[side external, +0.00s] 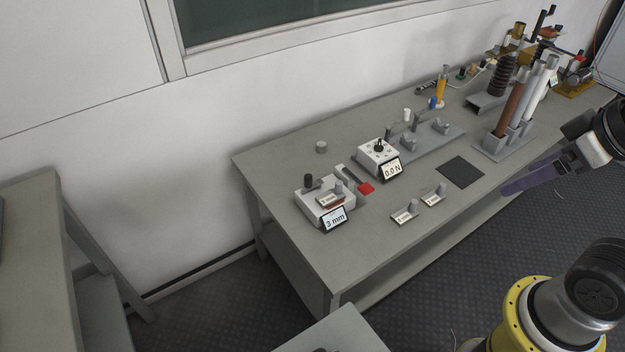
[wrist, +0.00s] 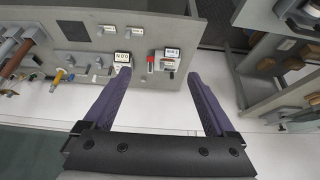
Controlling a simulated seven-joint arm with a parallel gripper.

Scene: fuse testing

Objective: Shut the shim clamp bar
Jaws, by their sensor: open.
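A white clamp block (side external: 312,203) stands near the left end of the bench, with a "3 mm" sign (side external: 334,219) at its front. A labelled shim plate with a grey knob lies on it. A grey bar with a red end (side external: 366,188) sits at its right side and appears swung away from the block; its hinge is too small to make out. The red end also shows in the wrist view (wrist: 150,66). My gripper (side external: 515,188) is open and empty, high at the right of the bench; its purple fingers are wide apart in the wrist view (wrist: 158,72).
A white box (side external: 378,151) with a "0.0 N" sign stands right of the clamp. Two labelled plates with grey knobs (side external: 405,217) lie at the front edge. A dark mat (side external: 461,172) and upright tubes (side external: 515,105) stand further right. The bench's front left corner is clear.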

